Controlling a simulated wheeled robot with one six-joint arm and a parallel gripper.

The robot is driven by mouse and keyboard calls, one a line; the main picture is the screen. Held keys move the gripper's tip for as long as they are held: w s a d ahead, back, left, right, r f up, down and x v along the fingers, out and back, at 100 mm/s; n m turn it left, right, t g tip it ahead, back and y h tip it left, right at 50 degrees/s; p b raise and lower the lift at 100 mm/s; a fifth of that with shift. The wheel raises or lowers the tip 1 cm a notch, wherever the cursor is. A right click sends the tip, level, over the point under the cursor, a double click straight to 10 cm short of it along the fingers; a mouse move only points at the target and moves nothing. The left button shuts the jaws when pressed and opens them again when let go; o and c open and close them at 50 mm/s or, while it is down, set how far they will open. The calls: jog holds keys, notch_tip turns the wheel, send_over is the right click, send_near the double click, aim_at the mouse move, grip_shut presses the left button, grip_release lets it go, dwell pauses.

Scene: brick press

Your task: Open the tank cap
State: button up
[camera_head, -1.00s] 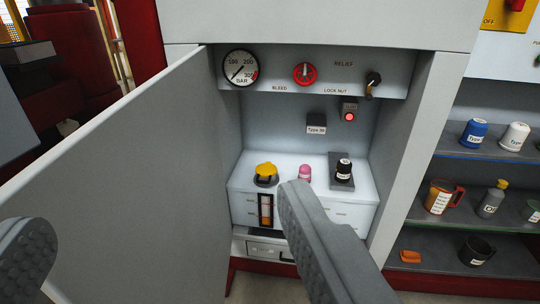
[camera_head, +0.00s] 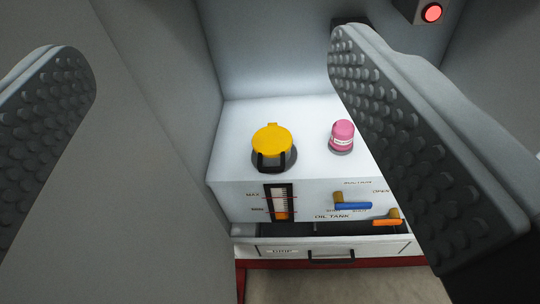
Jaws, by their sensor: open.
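The tank cap (camera_head: 271,139) is yellow and round, with a small tab at its back and a black clasp at its front. It sits closed on top of the white oil tank (camera_head: 232,192), toward the tank's left. My gripper (camera_head: 215,65) is open and empty, with one textured finger at each side of the picture. The cap shows between the fingers, lower than their tips and apart from them. The right finger hides the right part of the tank.
A pink canister (camera_head: 342,136) stands right of the cap. A level gauge (camera_head: 278,203), a blue handle (camera_head: 352,206) and an orange handle (camera_head: 386,221) are on the tank front. A drawer (camera_head: 270,250) is below. The cabinet's left wall is close; a red light (camera_head: 432,13) is upper right.

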jog(key=w+f+h, duration=0.1)
jog(key=w+f, duration=0.3)
jog(key=f, duration=0.5)
jog(key=w+f, duration=0.4)
jog(key=f, duration=0.5)
jog(key=h, duration=0.2)
send_near(271, 171)
jog(key=shift+m, duration=0.3)
jog(key=x, duration=1.2)
jog(key=shift+w, duration=0.15)
jog(key=c, duration=1.4)
